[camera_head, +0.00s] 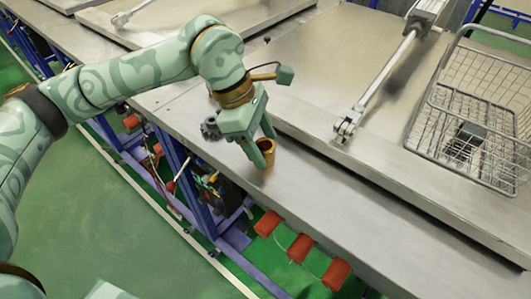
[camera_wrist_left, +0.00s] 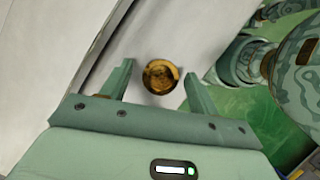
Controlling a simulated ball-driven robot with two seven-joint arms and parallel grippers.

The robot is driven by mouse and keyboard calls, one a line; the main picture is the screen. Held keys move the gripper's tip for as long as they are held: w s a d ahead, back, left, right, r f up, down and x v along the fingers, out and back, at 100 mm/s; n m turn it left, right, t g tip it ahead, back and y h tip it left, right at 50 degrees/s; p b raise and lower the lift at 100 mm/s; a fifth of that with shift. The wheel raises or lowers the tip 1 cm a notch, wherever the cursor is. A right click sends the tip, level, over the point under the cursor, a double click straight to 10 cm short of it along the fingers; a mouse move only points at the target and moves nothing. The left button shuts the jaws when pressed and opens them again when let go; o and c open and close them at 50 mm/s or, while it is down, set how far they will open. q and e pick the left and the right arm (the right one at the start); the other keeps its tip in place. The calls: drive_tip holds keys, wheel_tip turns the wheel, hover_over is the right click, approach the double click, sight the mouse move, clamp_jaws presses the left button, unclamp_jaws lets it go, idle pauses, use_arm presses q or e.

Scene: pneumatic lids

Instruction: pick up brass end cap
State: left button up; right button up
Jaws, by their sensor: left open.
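The brass end cap (camera_head: 266,147) stands on the front ledge of the metal table in the head view. My left gripper (camera_head: 264,157) is right at it, pointing down, and partly hides it. In the left wrist view the cap (camera_wrist_left: 160,76) shows as a round brass shape between the two open fingers of my left gripper (camera_wrist_left: 158,85). A gap shows on each side of the cap there, so the fingers look apart from it. My right gripper is not in view.
A dark gear-like part (camera_head: 211,128) lies on the ledge left of the cap. A wire basket (camera_head: 470,120) holding a dark block stands on the raised lid at the right. A pneumatic rod (camera_head: 385,72) rises from the lid. The ledge right of the cap is clear.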

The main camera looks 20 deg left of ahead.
use_arm(q)
drive_tip(key=shift+x, duration=0.8)
drive_tip(key=shift+r, duration=0.1)
drive_tip(key=shift+c, duration=1.2)
drive_tip(key=c, duration=1)
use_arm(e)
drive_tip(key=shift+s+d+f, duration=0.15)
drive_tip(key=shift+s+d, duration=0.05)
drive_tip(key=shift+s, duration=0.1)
